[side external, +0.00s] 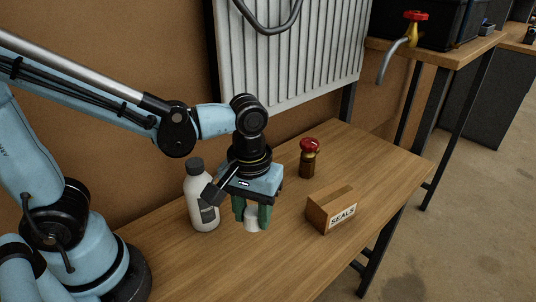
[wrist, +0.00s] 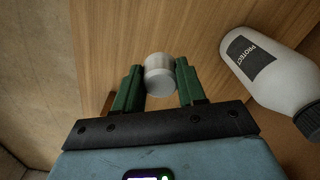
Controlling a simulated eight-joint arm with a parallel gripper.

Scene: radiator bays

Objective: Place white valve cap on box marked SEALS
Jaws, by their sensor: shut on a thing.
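The white valve cap (side external: 253,221) is between the green fingers of my gripper (side external: 252,212), which is shut on it. The cap also shows in the wrist view (wrist: 159,78), held near the fingertips. It is low over the bench; I cannot tell whether it touches the wood. The box marked SEALS (side external: 332,211) is a small brown carton to the right of my gripper, apart from it. Its label faces the camera and its top has a darker strip. No other thing is seen on top of it.
A white bottle (side external: 201,196) with a dark cap stands close left of my gripper, and also in the wrist view (wrist: 268,68). A brown bottle with a red top (side external: 309,158) stands behind the box. A radiator (side external: 290,55) is at the back. The bench front (side external: 285,270) is clear.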

